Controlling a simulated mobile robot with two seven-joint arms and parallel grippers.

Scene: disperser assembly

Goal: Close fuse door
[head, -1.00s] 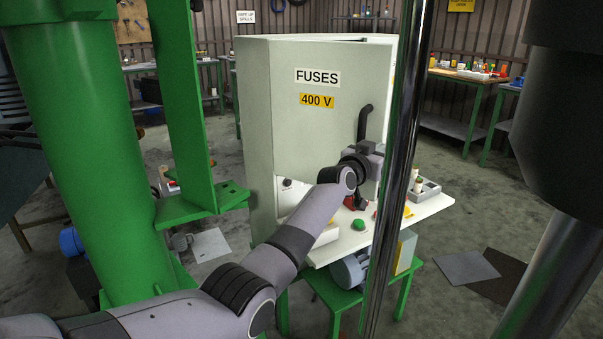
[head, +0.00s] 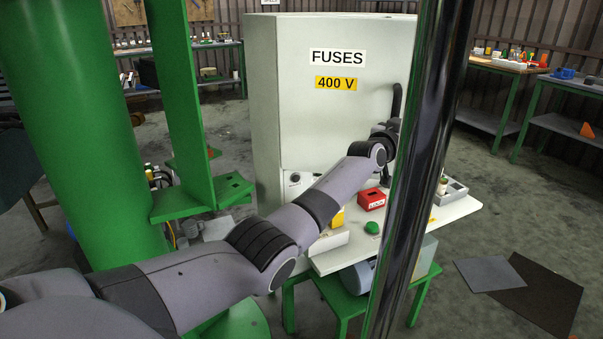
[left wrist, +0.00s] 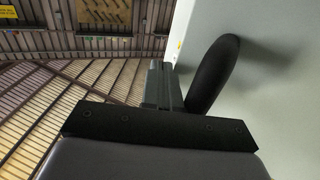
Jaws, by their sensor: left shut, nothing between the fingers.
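The pale fuse door (head: 330,125), labelled FUSES and 400 V, stands on the front of the cabinet in the head view. I cannot tell whether it sits fully flush. Its black curved handle (head: 397,100) is at the door's right edge, partly behind a shiny pole. My left gripper (left wrist: 162,88) is shut and empty; in the left wrist view its fingers are beside the black handle (left wrist: 213,72) and close to the pale door surface (left wrist: 270,80). In the head view the wrist and pole largely hide the fingers. My right gripper is not in view.
Below the door, a shelf (head: 460,208) carries a red box (head: 371,199), a green button (head: 372,228) and a grey tray (head: 453,189). A green column (head: 80,130) stands at left.

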